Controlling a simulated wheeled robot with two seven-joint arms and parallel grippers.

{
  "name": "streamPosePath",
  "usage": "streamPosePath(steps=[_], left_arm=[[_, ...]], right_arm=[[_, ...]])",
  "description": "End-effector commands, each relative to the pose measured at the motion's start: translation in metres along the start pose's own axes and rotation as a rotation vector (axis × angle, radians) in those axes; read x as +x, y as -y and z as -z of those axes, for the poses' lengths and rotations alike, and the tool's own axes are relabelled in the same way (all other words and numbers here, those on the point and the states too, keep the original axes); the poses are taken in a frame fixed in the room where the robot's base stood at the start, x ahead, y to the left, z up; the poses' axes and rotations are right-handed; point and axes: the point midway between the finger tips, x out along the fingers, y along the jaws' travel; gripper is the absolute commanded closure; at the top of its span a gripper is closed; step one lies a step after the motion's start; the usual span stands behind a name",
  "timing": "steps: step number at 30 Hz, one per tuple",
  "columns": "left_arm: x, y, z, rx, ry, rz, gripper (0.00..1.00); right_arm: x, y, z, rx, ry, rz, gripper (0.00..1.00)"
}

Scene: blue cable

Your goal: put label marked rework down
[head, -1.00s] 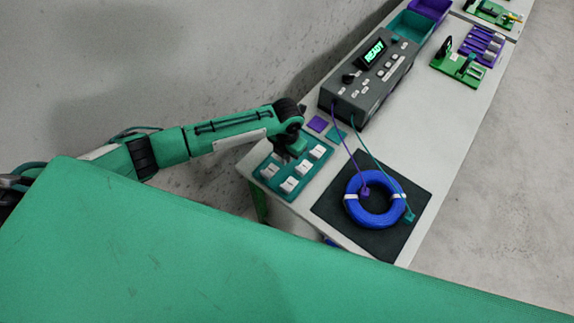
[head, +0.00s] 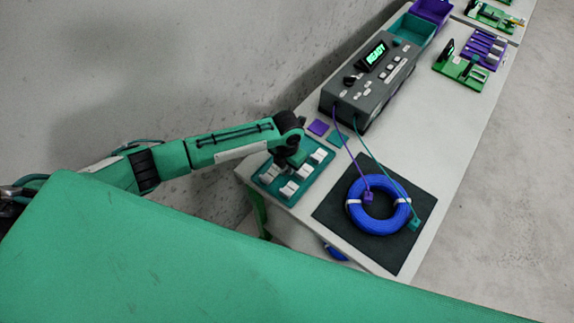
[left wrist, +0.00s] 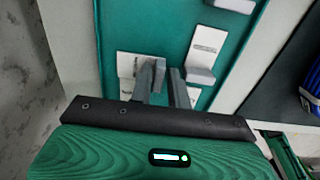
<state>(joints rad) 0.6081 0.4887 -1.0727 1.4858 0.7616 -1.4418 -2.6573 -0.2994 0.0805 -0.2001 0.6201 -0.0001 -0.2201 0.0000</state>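A teal label board (head: 270,186) at the table's near left corner bears several small white labels with raised tabs, such as one (head: 289,188) at its front. Their print is too small to read, so I cannot tell which is marked rework. My left gripper (head: 287,164) points down over the board's left part. In the left wrist view its fingers (left wrist: 164,86) stand a little apart, with no label visibly between them. One white label (left wrist: 128,66) is just left of the fingers and another (left wrist: 205,50) is to their right. My right gripper is out of view.
A blue cable coil (head: 378,228) lies on a black mat (head: 334,211) right of the board. A grey tester (head: 367,84) reading READY stands behind, with purple and teal leads to the coil. Purple and teal squares (head: 318,127) lie between. The table's right side is fairly clear.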

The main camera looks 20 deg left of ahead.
Motion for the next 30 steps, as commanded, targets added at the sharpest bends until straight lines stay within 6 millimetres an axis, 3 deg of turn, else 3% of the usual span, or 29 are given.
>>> streamPosePath(steps=[14, 30], left_arm=[[-0.010, 0.000, 0.000, 0.000, -0.001, -0.001, 0.82], [-0.082, -0.001, 0.000, 0.000, 0.000, -0.001, 0.82]], right_arm=[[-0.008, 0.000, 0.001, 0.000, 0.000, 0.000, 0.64], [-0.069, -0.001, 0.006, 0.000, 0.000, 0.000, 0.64]])
